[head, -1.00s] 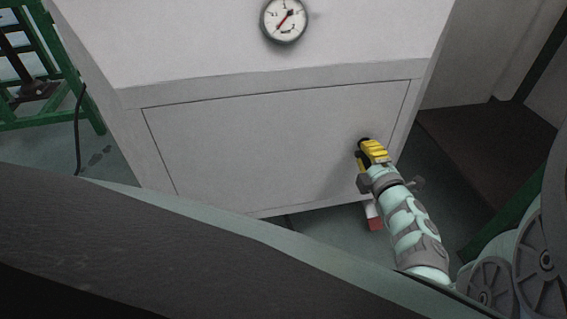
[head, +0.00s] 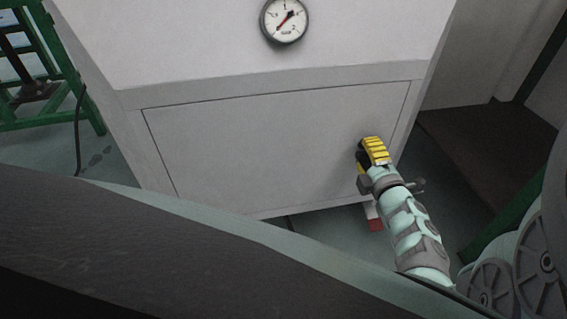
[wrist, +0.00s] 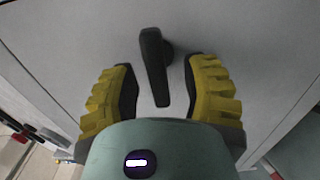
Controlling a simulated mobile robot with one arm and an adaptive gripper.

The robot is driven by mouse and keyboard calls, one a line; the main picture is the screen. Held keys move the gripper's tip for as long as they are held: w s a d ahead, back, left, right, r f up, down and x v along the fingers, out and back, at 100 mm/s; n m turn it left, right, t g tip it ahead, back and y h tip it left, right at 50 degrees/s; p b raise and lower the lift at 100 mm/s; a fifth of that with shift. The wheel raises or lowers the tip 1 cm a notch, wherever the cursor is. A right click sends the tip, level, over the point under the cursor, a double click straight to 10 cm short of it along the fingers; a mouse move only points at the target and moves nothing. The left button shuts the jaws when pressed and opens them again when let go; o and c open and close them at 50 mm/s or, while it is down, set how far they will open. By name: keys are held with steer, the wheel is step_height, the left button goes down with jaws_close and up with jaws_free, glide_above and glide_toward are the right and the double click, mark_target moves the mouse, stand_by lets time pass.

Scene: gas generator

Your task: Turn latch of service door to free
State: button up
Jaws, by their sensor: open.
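The service door (head: 250,150) is a light grey panel low on the front of the generator cabinet. Its latch (wrist: 155,66) is a dark lever handle in the wrist view, with its round hub at the top right and its arm hanging down, slightly tilted. My gripper (wrist: 158,92) has yellow, ribbed fingers with dark pads. It is open, with one finger on each side of the latch and a visible gap on both sides. In the head view my gripper (head: 373,150) is at the right part of the door and hides the latch.
A round pressure gauge (head: 284,20) sits on the cabinet above the door. A red and white object (head: 374,218) is on the floor below the door's right part. A green frame (head: 45,75) stands at the left, and a dark brown platform (head: 490,150) lies at the right.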

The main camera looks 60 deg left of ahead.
steer(key=v, duration=1.2)
